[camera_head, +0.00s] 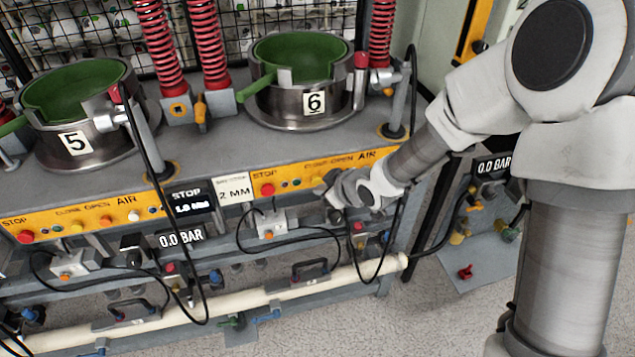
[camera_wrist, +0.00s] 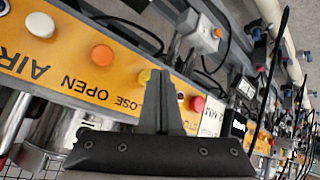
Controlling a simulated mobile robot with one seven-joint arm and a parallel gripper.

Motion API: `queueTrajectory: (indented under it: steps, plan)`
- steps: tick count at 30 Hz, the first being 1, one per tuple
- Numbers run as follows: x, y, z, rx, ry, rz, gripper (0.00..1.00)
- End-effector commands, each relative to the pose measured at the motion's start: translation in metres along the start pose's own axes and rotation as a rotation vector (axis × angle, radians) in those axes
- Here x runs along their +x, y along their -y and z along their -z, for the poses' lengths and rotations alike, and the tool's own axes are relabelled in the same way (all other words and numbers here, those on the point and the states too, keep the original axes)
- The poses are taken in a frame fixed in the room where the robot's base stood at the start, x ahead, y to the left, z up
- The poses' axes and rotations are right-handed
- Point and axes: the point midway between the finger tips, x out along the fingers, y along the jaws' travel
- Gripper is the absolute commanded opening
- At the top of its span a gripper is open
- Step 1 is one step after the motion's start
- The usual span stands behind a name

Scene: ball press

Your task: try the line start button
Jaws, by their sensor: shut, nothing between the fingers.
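No button labelled line start can be read in either view. My gripper (camera_head: 331,186) is at the yellow control panel (camera_head: 222,197) below press 6. Its fingers are shut and empty, and also show in the wrist view (camera_wrist: 163,73). In the wrist view the fingertips lie over the panel between a yellow button (camera_wrist: 144,77) and a red button (camera_wrist: 197,103). An orange button (camera_wrist: 102,54) and a white button (camera_wrist: 40,25) are farther left, near the words OPEN, CLOSE and AIR. Whether the fingertips touch the panel cannot be told. In the head view my gripper and arm hide part of this panel.
Press 6 (camera_head: 302,103) and press 5 (camera_head: 79,141) stand behind the panel. Black hoses (camera_head: 190,308) hang in front, with a cream pipe (camera_head: 343,278) below. Open floor (camera_head: 440,325) lies at the lower right.

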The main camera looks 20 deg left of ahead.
Motion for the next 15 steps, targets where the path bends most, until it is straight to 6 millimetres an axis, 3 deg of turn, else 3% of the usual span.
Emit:
queueTrajectory:
  steps: [15]
  plan:
    - [-0.0081, 0.0056, -0.0063, 0.000, 0.000, -0.001, 0.00]
